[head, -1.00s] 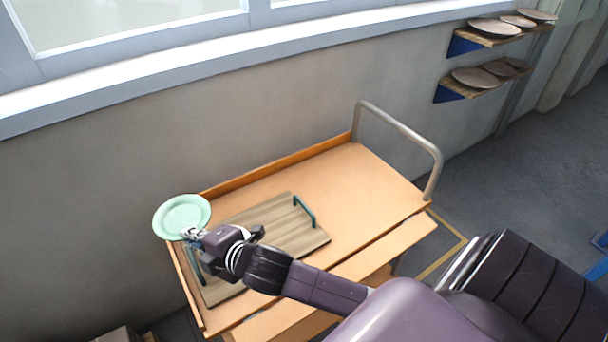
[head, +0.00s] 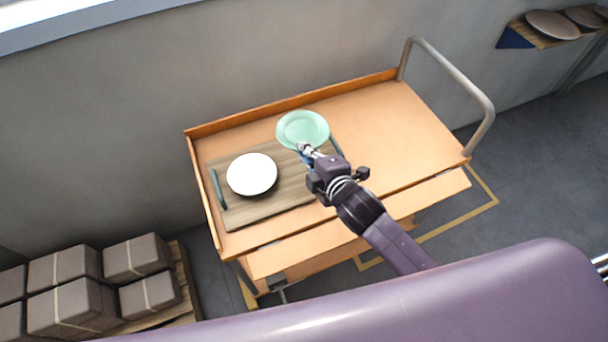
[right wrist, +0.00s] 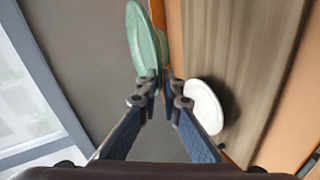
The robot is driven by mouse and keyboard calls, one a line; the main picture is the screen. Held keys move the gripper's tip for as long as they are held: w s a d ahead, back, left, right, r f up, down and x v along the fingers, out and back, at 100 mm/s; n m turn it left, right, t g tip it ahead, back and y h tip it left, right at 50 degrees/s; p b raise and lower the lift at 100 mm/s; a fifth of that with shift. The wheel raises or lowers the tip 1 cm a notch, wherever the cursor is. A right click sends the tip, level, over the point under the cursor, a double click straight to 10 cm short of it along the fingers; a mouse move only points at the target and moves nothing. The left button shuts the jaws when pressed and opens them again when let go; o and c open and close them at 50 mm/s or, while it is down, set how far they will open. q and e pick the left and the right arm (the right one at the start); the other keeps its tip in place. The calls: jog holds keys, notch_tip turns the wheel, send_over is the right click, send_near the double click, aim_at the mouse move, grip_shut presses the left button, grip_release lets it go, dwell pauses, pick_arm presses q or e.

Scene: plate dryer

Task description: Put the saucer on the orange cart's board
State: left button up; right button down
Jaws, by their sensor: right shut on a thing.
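A pale green saucer (head: 302,127) is held at its near rim by my right gripper (head: 306,152), which is shut on it. In the head view it overlaps the far right part of the wooden board and the cart top; its height above them is hard to tell. The right wrist view shows the saucer (right wrist: 146,42) edge-tilted beyond the fingertips (right wrist: 157,92). The board (head: 235,213) lies on the orange cart (head: 385,115). A white round dish (head: 252,174) shows over the board's left half, with a dark shadow beside it. My left gripper is not in view.
The board has dark green handles; the left one (head: 218,189) is clear. A metal push rail (head: 465,75) rises at the cart's right end. Strapped boxes (head: 65,265) stand lower left. A wall shelf (head: 550,33) holds plates. The cart top's right side is bare.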

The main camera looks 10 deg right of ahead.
notch_tip(320, 180, down, 12)
jog(key=shift+w+r+b, duration=0.1)
jog(key=shift+r+b, duration=0.05)
jog(key=shift+b, duration=0.15)
jog(key=c, duration=2.4)
grip_release()
jog(key=v, duration=1.2)
jog(key=shift+b, duration=0.3)
